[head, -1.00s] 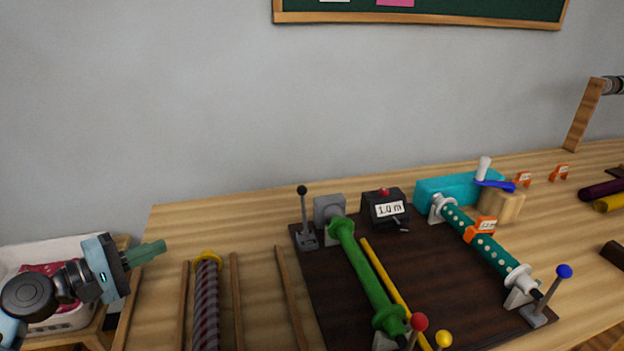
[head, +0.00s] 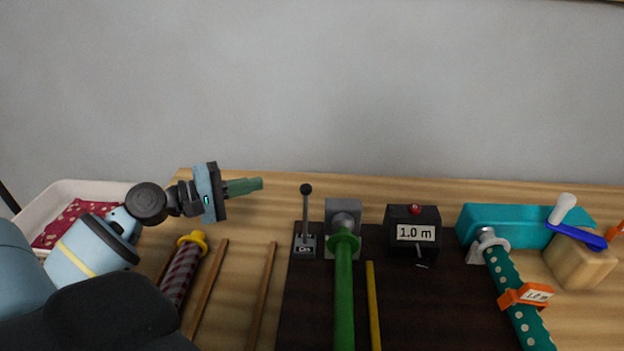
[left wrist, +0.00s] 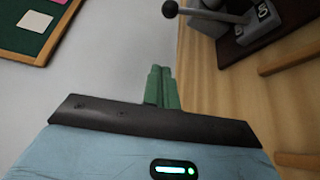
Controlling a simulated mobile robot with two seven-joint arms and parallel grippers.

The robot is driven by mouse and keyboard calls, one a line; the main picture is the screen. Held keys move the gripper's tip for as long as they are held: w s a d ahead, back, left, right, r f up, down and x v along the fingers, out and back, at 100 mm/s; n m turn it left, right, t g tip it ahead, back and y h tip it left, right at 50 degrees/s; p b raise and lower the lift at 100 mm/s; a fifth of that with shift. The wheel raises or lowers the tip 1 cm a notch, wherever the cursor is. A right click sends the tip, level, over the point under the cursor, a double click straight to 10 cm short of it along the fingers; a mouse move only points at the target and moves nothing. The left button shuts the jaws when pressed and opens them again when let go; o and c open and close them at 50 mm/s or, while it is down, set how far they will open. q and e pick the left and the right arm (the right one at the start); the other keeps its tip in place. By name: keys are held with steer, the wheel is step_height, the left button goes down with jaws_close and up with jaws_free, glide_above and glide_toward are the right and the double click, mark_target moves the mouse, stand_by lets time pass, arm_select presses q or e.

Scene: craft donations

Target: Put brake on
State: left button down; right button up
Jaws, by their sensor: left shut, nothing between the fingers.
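A black-knobbed lever (head: 306,215) stands upright on a grey base with small white label plates, at the back left of the dark board. Its label text is too small to read surely, so I cannot tell whether it is the brake. It also shows at the top of the left wrist view (left wrist: 218,14). My left gripper (head: 261,184) has green fingers, shut and empty, pointing right. It is left of the lever's knob, apart from it. The closed fingertips also show in the left wrist view (left wrist: 161,70). My right gripper is out of view.
A green roller (head: 344,290) and a yellow rod (head: 373,305) lie on the dark board (head: 440,300). A black counter box (head: 400,218) reads 1.0 m. A teal block (head: 520,212) and a dotted roller (head: 505,275) are at right. A white bin (head: 90,188) is at left.

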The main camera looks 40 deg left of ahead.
mark_target(306, 215)
arm_select(q)
steer(key=w+d+p, duration=0.3)
steer(key=w+d, duration=0.2)
steer(key=d, duration=0.2)
steer(key=shift+w+d+p, duration=0.15)
steer(key=shift+w+p, duration=0.2)
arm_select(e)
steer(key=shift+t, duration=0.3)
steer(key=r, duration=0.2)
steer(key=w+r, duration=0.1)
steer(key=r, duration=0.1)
arm_select(q)
steer(key=shift+f, duration=0.1)
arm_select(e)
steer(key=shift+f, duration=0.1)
arm_select(q)
steer(key=shift+s+d, duration=0.1)
steer(key=shift+d, duration=0.1)
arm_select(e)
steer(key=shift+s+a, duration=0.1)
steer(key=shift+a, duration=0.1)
